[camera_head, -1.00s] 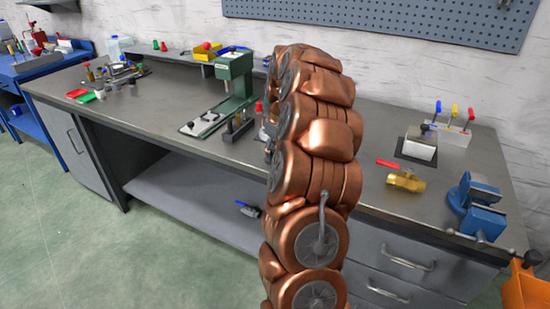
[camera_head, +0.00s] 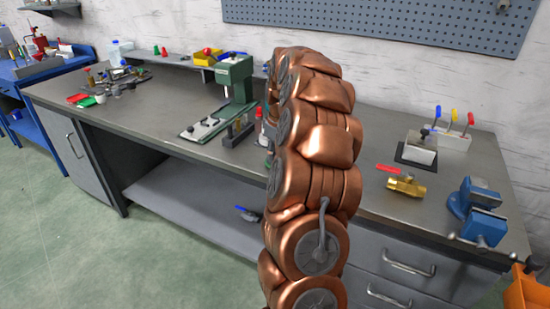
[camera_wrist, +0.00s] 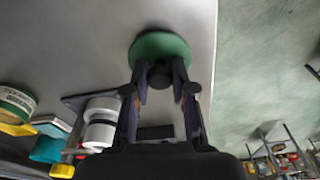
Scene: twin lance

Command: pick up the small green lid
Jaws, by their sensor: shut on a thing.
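The small green lid (camera_wrist: 160,46) is a round green disc in the wrist view, just beyond my fingertips. A dark round knob sits at its near side, between the fingers. My gripper (camera_wrist: 162,76) is shut on the lid at this knob. The lid shows over the grey bench top; I cannot tell how far above the surface it is. In the head view my copper-coloured arm hides the gripper and most of the area around it.
In the wrist view a white cylinder (camera_wrist: 100,124) stands left of the fingers. In the head view a green press (camera_head: 236,82) stands left of my arm. A brass valve (camera_head: 406,186) and a blue vise (camera_head: 476,210) are on the right. Bench space between press and left-hand items is clear.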

